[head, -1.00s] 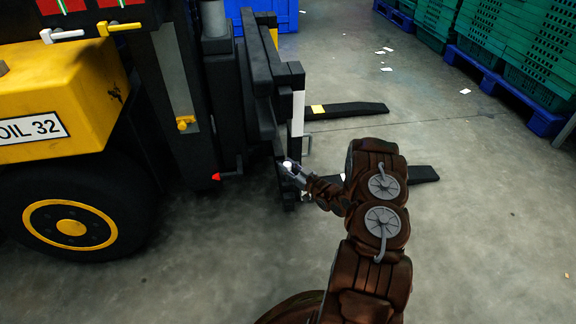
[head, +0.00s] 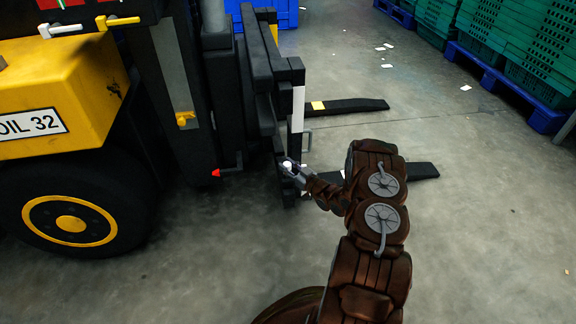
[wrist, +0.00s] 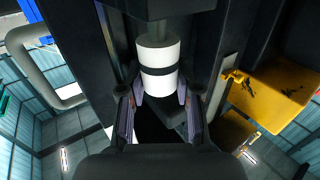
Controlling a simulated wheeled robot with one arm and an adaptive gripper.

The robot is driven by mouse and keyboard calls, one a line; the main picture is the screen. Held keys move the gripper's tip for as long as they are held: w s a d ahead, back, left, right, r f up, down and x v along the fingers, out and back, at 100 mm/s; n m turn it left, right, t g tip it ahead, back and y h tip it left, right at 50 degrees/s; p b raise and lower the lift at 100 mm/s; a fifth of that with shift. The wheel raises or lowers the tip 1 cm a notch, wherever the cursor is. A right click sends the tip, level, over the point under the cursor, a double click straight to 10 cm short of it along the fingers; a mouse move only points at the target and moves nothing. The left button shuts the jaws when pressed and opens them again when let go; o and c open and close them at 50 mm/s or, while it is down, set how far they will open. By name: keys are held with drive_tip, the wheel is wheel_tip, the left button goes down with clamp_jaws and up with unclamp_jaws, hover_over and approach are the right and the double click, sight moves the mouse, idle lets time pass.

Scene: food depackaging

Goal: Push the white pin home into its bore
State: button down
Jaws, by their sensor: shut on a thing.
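The white pin (wrist: 158,55) is a short white cylinder with a black band, in the middle of the wrist view. My gripper (wrist: 158,92) is shut on it, with one finger on each side of its near end. A dark grey round part shows beyond the pin, against the dark forklift structure. The bore itself is not visible, and I cannot tell how deep the pin sits. In the head view the pin (head: 287,165) is a small white spot at my gripper (head: 291,170), beside the fork carriage (head: 283,105).
The yellow and black forklift (head: 70,85) fills the left. Its dark forks (head: 352,106) extend right, low over the floor. Green crates (head: 515,50) on blue pallets (head: 497,82) stand at the upper right. The grey floor in front and to the right is mostly open.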

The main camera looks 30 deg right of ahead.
drive_tip(key=shift+f, duration=1)
drive_tip(key=c, duration=0.7)
unclamp_jaws()
drive_tip(key=s, duration=0.4)
drive_tip(key=s+d, duration=0.1)
drive_tip(key=s, duration=0.3)
drive_tip(key=s+d, duration=0.1)
drive_tip(key=s, duration=0.3)
drive_tip(key=shift+d, duration=0.1)
drive_tip(key=shift+w, duration=0.1)
